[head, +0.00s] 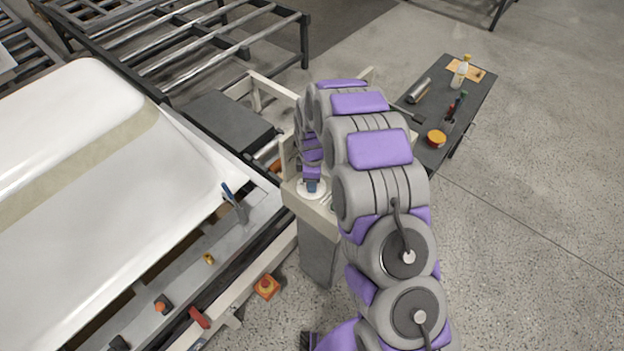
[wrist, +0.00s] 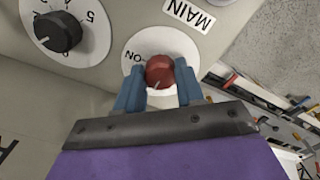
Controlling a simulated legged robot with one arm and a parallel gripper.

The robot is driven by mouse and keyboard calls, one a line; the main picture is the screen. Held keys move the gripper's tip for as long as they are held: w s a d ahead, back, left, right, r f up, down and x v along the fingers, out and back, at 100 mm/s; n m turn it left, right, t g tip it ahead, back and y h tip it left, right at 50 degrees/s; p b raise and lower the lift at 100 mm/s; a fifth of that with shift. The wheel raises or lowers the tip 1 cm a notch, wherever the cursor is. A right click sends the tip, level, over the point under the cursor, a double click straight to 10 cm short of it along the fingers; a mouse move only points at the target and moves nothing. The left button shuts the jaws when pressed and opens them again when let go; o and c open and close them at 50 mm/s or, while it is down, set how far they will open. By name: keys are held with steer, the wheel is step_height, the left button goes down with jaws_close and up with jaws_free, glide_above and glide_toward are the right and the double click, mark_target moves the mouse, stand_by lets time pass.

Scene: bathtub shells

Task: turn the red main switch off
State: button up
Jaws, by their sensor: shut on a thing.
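The red main switch (wrist: 160,72) is a round knob on a white disc (wrist: 150,45) in the wrist view, with the word ON beside it and a MAIN label (wrist: 189,14) above right. My gripper (wrist: 158,88) is shut on the red knob, with a blue finger on each side of it. A pale mark shows on the knob's face near its lower edge. In the head view my gripper (head: 312,186) is at the white disc (head: 311,192) on the beige panel, and it hides the knob there.
A black numbered dial (wrist: 57,32) sits left of the switch.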

steer(key=shift+w+r+n, duration=0.1)
steer(key=shift+w+n, duration=0.05)
steer(key=shift+n, duration=0.15)
steer(key=o, duration=1)
steer(key=shift+o, duration=0.2)
step_height(320, 180, up, 17)
steer(key=shift+p, duration=0.45)
steer(key=shift+r, duration=0.1)
